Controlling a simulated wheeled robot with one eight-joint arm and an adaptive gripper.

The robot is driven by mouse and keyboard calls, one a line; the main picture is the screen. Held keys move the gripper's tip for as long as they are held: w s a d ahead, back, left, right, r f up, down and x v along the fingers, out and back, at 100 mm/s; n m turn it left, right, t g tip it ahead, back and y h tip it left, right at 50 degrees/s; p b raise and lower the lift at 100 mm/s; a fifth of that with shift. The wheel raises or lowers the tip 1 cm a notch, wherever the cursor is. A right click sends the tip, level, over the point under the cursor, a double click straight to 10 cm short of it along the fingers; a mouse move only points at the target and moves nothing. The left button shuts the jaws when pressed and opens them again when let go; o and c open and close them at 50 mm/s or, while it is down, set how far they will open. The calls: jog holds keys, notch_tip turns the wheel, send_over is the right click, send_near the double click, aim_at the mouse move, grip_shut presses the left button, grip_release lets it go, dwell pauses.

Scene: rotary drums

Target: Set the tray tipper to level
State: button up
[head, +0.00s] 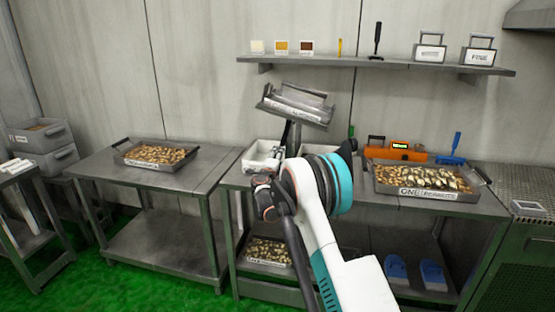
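The tray tipper (297,105) stands at the back of the middle table, below the wall shelf. Its grey metal tray is tilted, with the right end lower than the left in the picture. A dark upright post (293,138) holds it up. My white and teal arm rises in front of the table and covers the lower part of the post. The dark parts at the end of my arm (265,196) show in front of the table, below and apart from the tipper's tray. The fingers cannot be made out clearly. Any lever or handle of the tipper is hard to make out.
A tray of peanuts (155,154) lies on the left table. Another full tray (425,194) lies right of my arm, before an orange scale (397,151) and a blue scoop (452,150). White bins (262,157) stand beside the post. A shelf (375,65) runs above.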

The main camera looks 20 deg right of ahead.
jog(key=v, duration=1.2)
jog(key=shift+c, duration=0.6)
